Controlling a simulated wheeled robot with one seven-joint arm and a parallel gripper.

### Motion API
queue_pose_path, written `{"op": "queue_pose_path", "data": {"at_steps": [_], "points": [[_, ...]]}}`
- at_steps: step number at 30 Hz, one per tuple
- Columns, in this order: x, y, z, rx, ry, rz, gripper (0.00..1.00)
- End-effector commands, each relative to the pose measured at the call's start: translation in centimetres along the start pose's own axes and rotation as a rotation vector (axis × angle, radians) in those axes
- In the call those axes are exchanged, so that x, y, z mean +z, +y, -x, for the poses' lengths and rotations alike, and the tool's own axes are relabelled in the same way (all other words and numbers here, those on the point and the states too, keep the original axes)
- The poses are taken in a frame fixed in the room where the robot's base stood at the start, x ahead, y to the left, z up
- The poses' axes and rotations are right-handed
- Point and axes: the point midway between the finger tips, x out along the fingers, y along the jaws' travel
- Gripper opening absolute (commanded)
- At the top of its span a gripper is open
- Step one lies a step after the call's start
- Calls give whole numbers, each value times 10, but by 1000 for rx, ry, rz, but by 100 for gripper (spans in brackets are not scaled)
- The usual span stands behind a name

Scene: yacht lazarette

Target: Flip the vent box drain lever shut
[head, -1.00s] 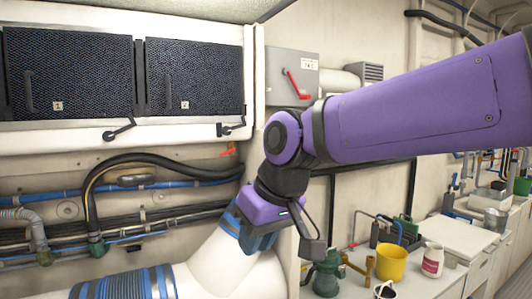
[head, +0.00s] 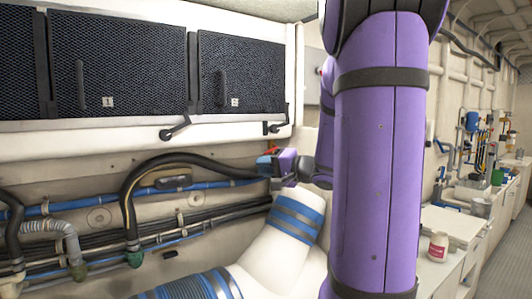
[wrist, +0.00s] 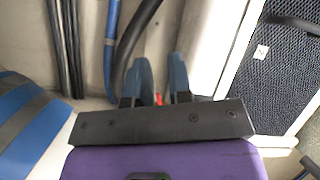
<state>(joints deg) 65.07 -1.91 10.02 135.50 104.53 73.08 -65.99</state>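The vent box (head: 140,118) is the white casing with two dark mesh panels marked 1 and 2. A small red lever (head: 270,151) sits below its lower right edge, partly hidden by my gripper. My gripper (head: 268,163) is at this lever, reaching in from the right under the vent box. In the wrist view the two grey-blue fingers (wrist: 162,78) stand apart with a narrow gap. Bits of the red lever (wrist: 158,98) show between the fingers and just right of them. I cannot tell whether a finger touches it.
Two dark latch handles (head: 175,128) (head: 274,127) hang along the vent box's lower edge. A black hose (head: 130,190) and blue pipes (head: 150,190) run below. A white duct with blue bands (head: 295,222) rises close under my gripper. A counter with a white jar (head: 436,255) is at right.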

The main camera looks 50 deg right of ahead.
Motion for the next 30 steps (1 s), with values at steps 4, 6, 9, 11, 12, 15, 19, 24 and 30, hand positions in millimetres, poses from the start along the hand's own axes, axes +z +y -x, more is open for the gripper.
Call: {"op": "queue_pose_path", "data": {"at_steps": [4,6,9,11,12,15,19,24,30], "points": [[-56,21,30,-43,212,6,19],[-71,26,41,-53,274,14,19],[-83,30,48,-61,324,20,19],[-87,31,48,-63,336,22,19],[-88,31,46,-64,339,23,19],[-92,30,36,-65,337,24,19],[-98,28,15,-65,335,24,19],[-108,26,-14,-65,334,22,19],[-117,25,-39,-64,335,23,19]]}}
